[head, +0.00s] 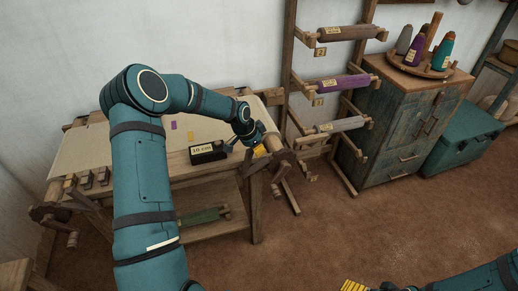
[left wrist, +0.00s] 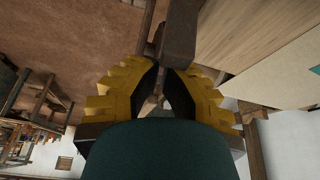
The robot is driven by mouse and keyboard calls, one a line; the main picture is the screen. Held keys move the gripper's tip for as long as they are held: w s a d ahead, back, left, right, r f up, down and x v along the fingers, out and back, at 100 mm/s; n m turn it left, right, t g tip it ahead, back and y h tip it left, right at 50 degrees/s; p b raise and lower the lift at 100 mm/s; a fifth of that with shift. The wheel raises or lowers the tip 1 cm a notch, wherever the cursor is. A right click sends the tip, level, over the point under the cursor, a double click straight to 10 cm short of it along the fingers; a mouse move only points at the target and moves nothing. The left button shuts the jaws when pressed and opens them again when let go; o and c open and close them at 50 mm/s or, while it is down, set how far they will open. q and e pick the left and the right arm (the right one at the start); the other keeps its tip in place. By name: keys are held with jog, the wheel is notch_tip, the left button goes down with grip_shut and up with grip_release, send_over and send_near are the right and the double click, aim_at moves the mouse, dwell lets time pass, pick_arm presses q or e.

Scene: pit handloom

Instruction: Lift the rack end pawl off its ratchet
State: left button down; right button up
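My left gripper (head: 261,148) is at the right end of the loom's roller, beside the wooden end parts (head: 279,160). In the left wrist view its yellow fingers (left wrist: 163,72) point at a dark wooden piece (left wrist: 179,36), and a narrow wooden part shows between the black pads. I cannot tell whether the pads touch it. The pawl and ratchet are too small and covered to pick out with certainty. My right gripper (head: 356,287) shows only as yellow finger at the bottom edge, far from the loom.
A black block with a "10 cm" label (head: 208,153) sits on the loom by the cloth (head: 200,130). A rack of wound rollers (head: 345,82) stands right of the loom. A cabinet with yarn cones (head: 405,135) and a teal chest (head: 461,140) are further right. The floor in front is clear.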

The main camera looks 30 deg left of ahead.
aim_at(250, 151)
pick_arm(q)
jog(key=shift+s+a+r, duration=0.15)
jog(key=shift+s+a, duration=0.1)
jog(key=shift+s, duration=0.05)
pick_arm(e)
jog(key=shift+r, duration=0.1)
pick_arm(q)
jog(key=shift+s+a+r+t+h, duration=0.2)
jog(key=shift+s+a+t+h, duration=0.65)
jog(key=shift+s+t, duration=0.15)
jog(key=s+a+f+t+h+b, duration=0.1)
jog(key=s+a+t+h+b, duration=0.2)
jog(key=s+a+t+h, duration=0.1)
jog(key=shift+s+a+f+t, duration=0.25)
jog(key=shift+s+a+t, duration=0.25)
jog(key=shift+s+a, duration=0.65)
pick_arm(e)
jog(key=shift+s+f, duration=0.25)
jog(key=shift+f, duration=0.6)
jog(key=shift+s+f, duration=0.25)
jog(key=shift+f, duration=0.6)
pick_arm(q)
jog(key=shift+s+d+f, duration=0.1)
jog(key=shift+s+d, duration=0.05)
jog(key=shift+s, duration=0.15)
pick_arm(e)
jog(key=shift+a, duration=0.1)
